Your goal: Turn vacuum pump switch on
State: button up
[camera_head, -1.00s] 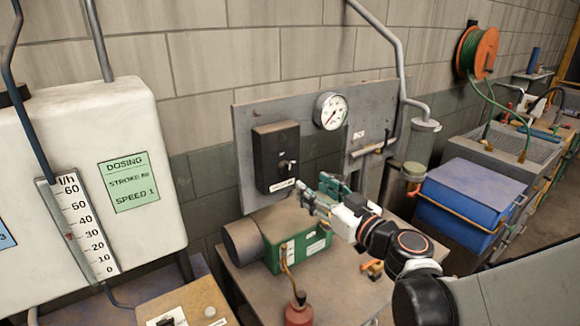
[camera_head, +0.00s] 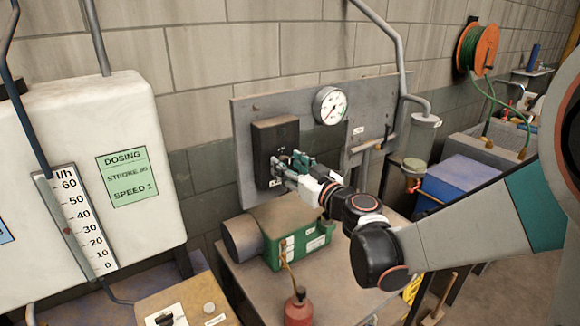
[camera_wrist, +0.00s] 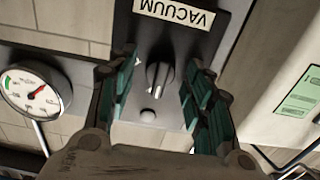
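The vacuum pump switch is a dark box (camera_head: 262,150) on a grey wall panel, with a rotary knob on its front. In the wrist view the silver-and-black knob (camera_wrist: 159,75) shows below an upside-down VACUUM label (camera_wrist: 174,13), with a small round light or button (camera_wrist: 148,116) beside it. My gripper (camera_head: 279,170) is at the front of the box. In the wrist view its green-padded fingers (camera_wrist: 160,88) are spread on both sides of the knob, with visible gaps. Whether the fingertips touch the box is not clear. In the head view the knob is hidden behind my gripper.
A pressure gauge (camera_head: 330,105) sits right of the switch box. Below is a green pump (camera_head: 298,243) on a table with a red oil can (camera_head: 298,310). A white dosing tank (camera_head: 105,130) stands at left. Pipes run at the panel's right.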

jog(key=c, duration=1)
jog(key=shift+c, duration=0.2)
jog(key=shift+m, duration=0.4)
jog(key=m+b, duration=0.1)
jog(key=m, duration=0.7)
jog(key=shift+f+b, duration=0.1)
jog(key=shift+b, duration=0.3)
jog(key=m, duration=0.4)
jog(key=shift+m, duration=0.4)
jog(key=m+b, duration=0.1)
jog(key=m, duration=0.3)
jog(key=shift+d, duration=0.1)
jog(key=shift+m, duration=0.3)
